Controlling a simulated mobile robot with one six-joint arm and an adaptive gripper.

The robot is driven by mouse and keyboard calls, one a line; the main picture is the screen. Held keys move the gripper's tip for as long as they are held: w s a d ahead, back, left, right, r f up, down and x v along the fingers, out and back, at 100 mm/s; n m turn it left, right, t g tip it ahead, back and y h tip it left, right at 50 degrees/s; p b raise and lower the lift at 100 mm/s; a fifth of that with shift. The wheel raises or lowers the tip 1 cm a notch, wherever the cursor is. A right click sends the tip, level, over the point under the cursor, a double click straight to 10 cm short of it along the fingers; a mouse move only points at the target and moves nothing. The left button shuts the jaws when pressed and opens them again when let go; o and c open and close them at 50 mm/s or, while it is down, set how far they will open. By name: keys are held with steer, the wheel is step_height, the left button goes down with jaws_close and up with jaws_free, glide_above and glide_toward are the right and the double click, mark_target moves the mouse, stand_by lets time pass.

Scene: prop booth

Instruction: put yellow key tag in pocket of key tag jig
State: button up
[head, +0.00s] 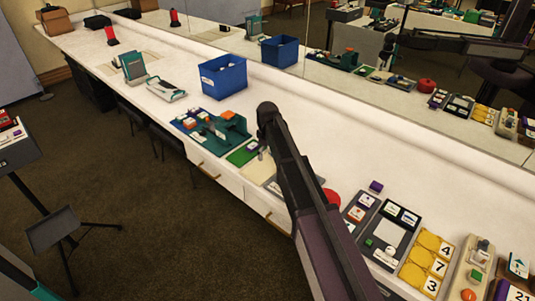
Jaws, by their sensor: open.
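My gripper (263,148) is at the end of my dark arm, low over the counter beside a green pad and a cream board. Its fingers are small and partly hidden by the arm; I see nothing held between them. I cannot pick out the yellow key tag for certain. Yellow pieces (430,243) lie at the right beside white plates numbered 4, 7 and 3. I cannot tell which fixture is the key tag jig. A dark board (382,231) with a pale panel and small tags lies left of the yellow pieces. My arm hides part of the counter.
A teal fixture (232,130) with orange and white blocks stands left of my gripper, by the green pad (241,155) and cream board (261,169). A blue bin (223,78) stands behind. A red object (331,196) is partly behind my arm. A mirror backs the counter.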

step_height(320, 180, up, 10)
steer(key=p, duration=0.9)
steer(key=shift+a, duration=0.1)
steer(key=shift+s, duration=0.1)
stand_by(0.7)
steer(key=s+d+m, duration=1)
steer(key=s+d, duration=1.3)
steer(key=s, duration=0.2)
steer(key=shift+s, duration=0.2)
